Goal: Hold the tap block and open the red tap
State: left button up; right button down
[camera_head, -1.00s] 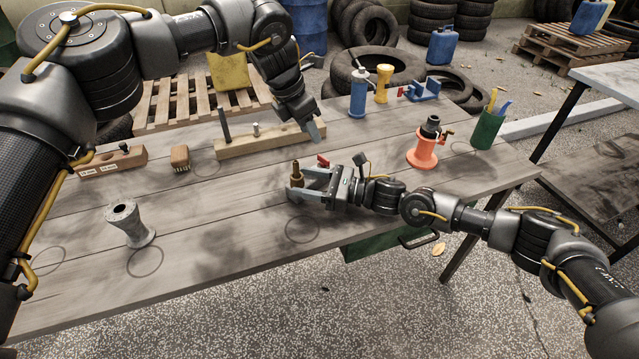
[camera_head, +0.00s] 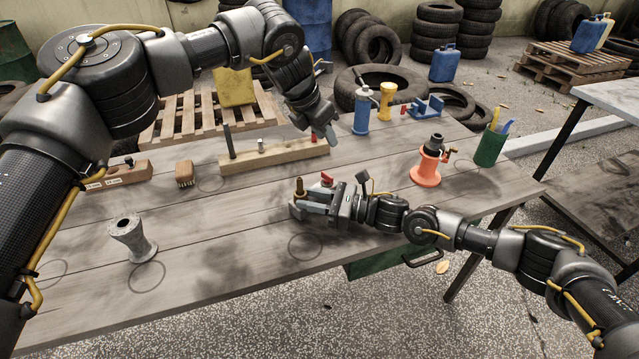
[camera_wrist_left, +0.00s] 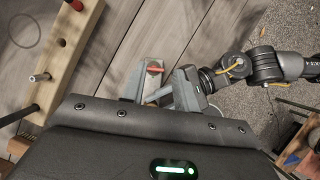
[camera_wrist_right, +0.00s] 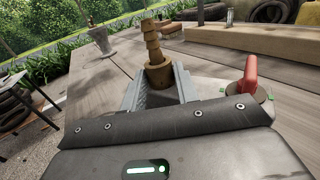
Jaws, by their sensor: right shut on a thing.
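The tap block has a brass ribbed hose fitting (camera_wrist_right: 157,62) standing upright. In the head view the fitting (camera_head: 300,188) shows at the jaws of my right gripper (camera_head: 312,207). My right gripper is shut on the tap block, low over the table; its fingers hide much of the block. The red tap (camera_wrist_right: 250,78) stands beside the fingers, on the right in the right wrist view. It also shows in the head view (camera_head: 327,178) and the left wrist view (camera_wrist_left: 153,69). My left gripper (camera_head: 328,136) is open and empty, above and behind the tap, fingers pointing down.
A wooden beam (camera_head: 285,156) with upright pegs lies behind the tap. An orange stand (camera_head: 426,168), a green cup (camera_head: 490,149) and a blue bottle (camera_head: 362,112) stand to the right and back. A grey spool (camera_head: 132,240) stands front left. The front middle table is mostly clear.

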pick_arm(q)
jog(key=w+d+r+n+t, duration=0.3)
jog(key=w+r+n+t, duration=0.25)
jog(key=r+n, duration=0.6)
jog(key=w+d+r+n+t, duration=0.4)
jog(key=w+r+n, duration=0.3)
jog(key=n, duration=0.8)
jog(key=n+g+y, duration=0.4)
jog(key=n+g, duration=0.8)
jog(key=n, duration=1.6)
send_over(327, 175)
notch_tip(327, 175, down, 18)
notch_tip(327, 175, down, 12)
jog(key=shift+f, duration=0.1)
